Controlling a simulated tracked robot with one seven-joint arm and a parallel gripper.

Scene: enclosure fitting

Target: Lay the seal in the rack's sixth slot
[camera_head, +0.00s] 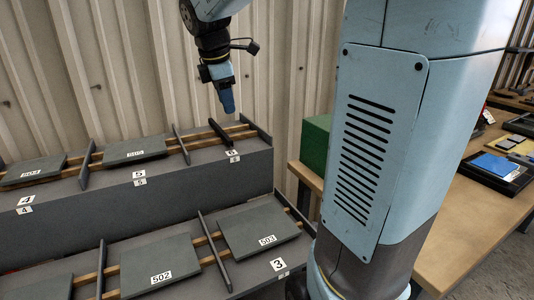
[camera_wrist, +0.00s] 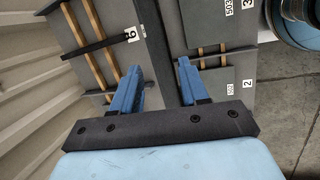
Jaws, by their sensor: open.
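A black strip, which looks like the seal (camera_head: 219,132), lies across the two wooden rails of the rack's upper tier at the slot labelled 6. It sits between two dividers, apart from both. The wrist view also shows the seal (camera_wrist: 92,48) crossing both rails beside the 6 label (camera_wrist: 131,38). My gripper (camera_head: 228,106) hangs above that slot, pointing down, with a gap over the strip. In the wrist view my gripper's two blue fingers (camera_wrist: 158,72) stand apart with nothing between them.
Grey plates 504 (camera_head: 36,169) and 505 (camera_head: 135,149) lie in upper slots 4 and 5. Plates 502 (camera_head: 160,273) and 503 (camera_head: 258,232) lie on the lower tier. A green box (camera_head: 317,144) stands on the wooden table (camera_head: 470,240) right of the rack. A corrugated wall rises close behind.

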